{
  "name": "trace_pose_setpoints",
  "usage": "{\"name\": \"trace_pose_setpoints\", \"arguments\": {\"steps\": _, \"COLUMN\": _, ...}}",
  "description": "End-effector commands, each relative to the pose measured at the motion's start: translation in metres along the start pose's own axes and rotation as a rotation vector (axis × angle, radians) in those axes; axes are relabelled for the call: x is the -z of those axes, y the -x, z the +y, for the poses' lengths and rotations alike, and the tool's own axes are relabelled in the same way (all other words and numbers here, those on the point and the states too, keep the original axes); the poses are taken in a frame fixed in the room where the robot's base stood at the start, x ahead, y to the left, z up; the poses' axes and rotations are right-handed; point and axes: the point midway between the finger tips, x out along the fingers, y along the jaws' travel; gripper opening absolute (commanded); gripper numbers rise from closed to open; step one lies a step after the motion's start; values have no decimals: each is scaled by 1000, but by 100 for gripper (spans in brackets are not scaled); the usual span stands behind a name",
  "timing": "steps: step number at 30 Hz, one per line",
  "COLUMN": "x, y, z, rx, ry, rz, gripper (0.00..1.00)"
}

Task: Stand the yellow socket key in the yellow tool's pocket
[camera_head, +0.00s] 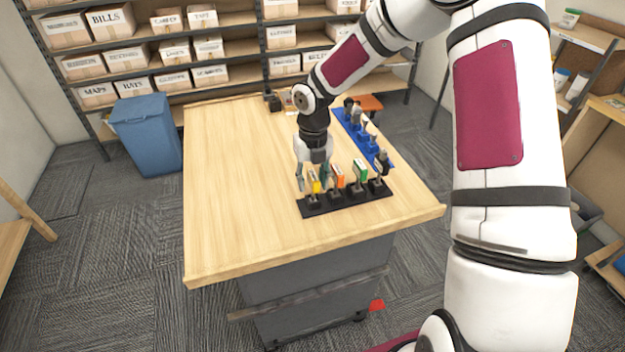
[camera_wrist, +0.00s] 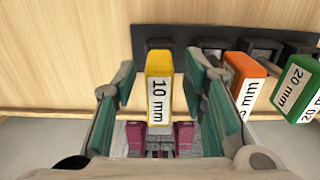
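The yellow socket key (camera_head: 315,187), with a "10 mm" label, stands at the left end of a black rack (camera_head: 345,207) near the table's front. In the wrist view the yellow key (camera_wrist: 158,88) sits between my two fingers, with a gap on each side. My gripper (camera_head: 312,178) is open around its handle and does not appear to touch it. The key's lower end is hidden by its handle in the wrist view. A blue rack (camera_head: 352,128) with several dark holders or tools lies farther back on the right; which pocket is the yellow tool's cannot be told.
An orange-handled tool (camera_head: 338,178) and a green-handled tool (camera_head: 360,170) stand right of the yellow key in the black rack, with another tool at its right end. The table's left half (camera_head: 235,190) is clear. Small dark objects (camera_head: 273,102) lie at its back edge.

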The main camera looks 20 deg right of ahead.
Motion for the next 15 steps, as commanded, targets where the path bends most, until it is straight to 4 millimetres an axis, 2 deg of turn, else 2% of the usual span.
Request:
{"name": "trace_pose_setpoints", "arguments": {"steps": 5, "x": -1, "y": 25, "z": -1, "rx": 1, "ry": -2, "rz": -5, "gripper": 39}}
{"name": "trace_pose_setpoints", "arguments": {"steps": 15, "x": -1, "y": 92, "z": 0, "rx": 0, "ry": -1, "rz": -5, "gripper": 39}}
